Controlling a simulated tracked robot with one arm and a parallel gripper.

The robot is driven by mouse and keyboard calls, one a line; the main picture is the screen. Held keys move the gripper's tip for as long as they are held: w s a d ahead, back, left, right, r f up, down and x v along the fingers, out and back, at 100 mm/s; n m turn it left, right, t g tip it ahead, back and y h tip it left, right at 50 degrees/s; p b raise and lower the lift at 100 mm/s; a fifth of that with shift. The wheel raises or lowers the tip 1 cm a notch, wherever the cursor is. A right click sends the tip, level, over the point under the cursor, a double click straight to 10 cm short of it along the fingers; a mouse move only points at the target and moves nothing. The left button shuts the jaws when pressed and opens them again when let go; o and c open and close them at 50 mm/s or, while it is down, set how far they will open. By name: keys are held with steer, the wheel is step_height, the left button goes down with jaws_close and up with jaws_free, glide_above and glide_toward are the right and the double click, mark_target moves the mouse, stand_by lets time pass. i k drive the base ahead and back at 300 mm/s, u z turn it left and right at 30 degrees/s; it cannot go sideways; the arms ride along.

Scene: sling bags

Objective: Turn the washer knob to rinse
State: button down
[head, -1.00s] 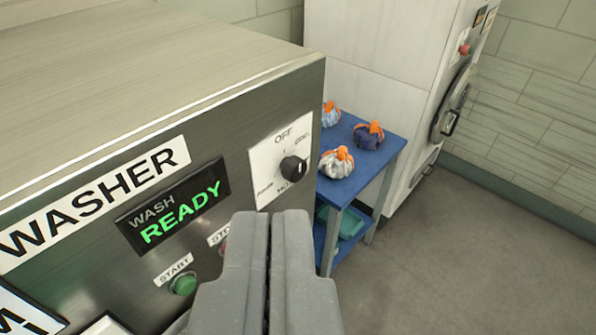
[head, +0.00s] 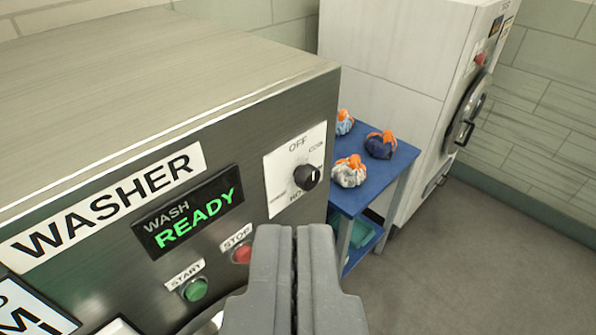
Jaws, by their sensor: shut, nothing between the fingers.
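The washer (head: 110,90) is a brushed steel box filling the left. Its black round knob (head: 307,177) sits on a white dial plate (head: 281,196) near the right edge of the front panel. "OFF" shows at the top of the plate; the lower and left labels are too small or partly covered to read surely. The display (head: 188,211) reads "WASH READY". My gripper (head: 294,232) is shut and empty, below the knob in the picture and apart from it.
A green START button (head: 195,289) and a red STOP button (head: 242,253) sit below the display. A blue cart (head: 371,183) with several orange-tied bags stands beyond the washer. A white machine (head: 385,75) stands behind it. Grey floor (head: 455,260) is clear at right.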

mark_target(307, 176)
steer(key=u, duration=0.6)
steer(key=k, duration=1.3)
steer(key=z, duration=0.9)
steer(key=i, duration=1)
steer(key=u, duration=0.05)
